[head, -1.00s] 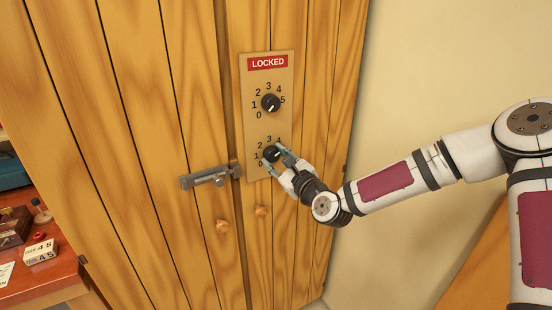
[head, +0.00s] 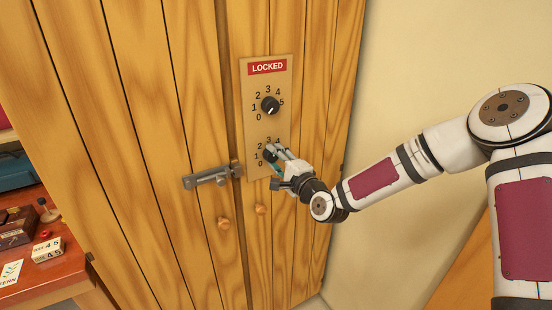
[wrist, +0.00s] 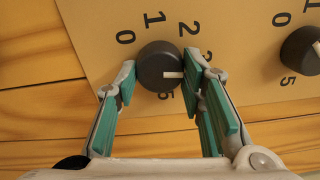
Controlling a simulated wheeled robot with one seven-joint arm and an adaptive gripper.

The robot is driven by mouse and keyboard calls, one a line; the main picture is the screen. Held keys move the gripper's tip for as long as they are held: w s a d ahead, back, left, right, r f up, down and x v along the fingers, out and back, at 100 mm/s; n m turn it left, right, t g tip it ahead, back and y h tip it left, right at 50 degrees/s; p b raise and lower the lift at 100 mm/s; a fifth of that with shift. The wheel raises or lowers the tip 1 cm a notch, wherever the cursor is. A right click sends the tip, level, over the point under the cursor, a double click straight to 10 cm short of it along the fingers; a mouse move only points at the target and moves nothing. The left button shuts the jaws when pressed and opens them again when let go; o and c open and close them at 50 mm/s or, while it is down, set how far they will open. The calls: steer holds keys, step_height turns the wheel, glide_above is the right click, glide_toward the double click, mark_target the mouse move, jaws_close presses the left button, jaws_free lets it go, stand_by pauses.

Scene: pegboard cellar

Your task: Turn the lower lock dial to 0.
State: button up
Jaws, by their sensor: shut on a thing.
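The lower lock dial (wrist: 152,62) is a round black knob with a white mark, on a tan plate (head: 284,66) on the wooden door. My gripper (wrist: 168,75) is shut on this dial, one finger on each side of it. The 0 is at the dial's upper left there, and the 4 is hidden behind the finger. In the head view my gripper (head: 273,159) partly covers the lower dial and its numbers.
The upper dial (head: 270,105) sits above on the same plate, under a red LOCKED sign (head: 267,67). A metal bolt (head: 212,176) and two wooden knobs are to the left and below. A red-brown table (head: 62,280) with small objects stands at the far left.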

steer(key=n, duration=0.4)
steer(key=shift+s+a+r+n+p, duration=0.1)
steer(key=shift+a+n+p, duration=0.05)
steer(key=shift+n+p, duration=0.2)
steer(key=n, duration=0.3)
steer(key=shift+n, duration=0.35)
steer(key=n, duration=0.7)
steer(key=shift+p, duration=0.35)
steer(key=n, duration=0.4)
steer(key=shift+a, duration=0.1)
steer(key=n, duration=0.3)
steer(key=shift+s, duration=0.1)
steer(key=n, duration=0.6)
steer(key=shift+p, duration=0.35)
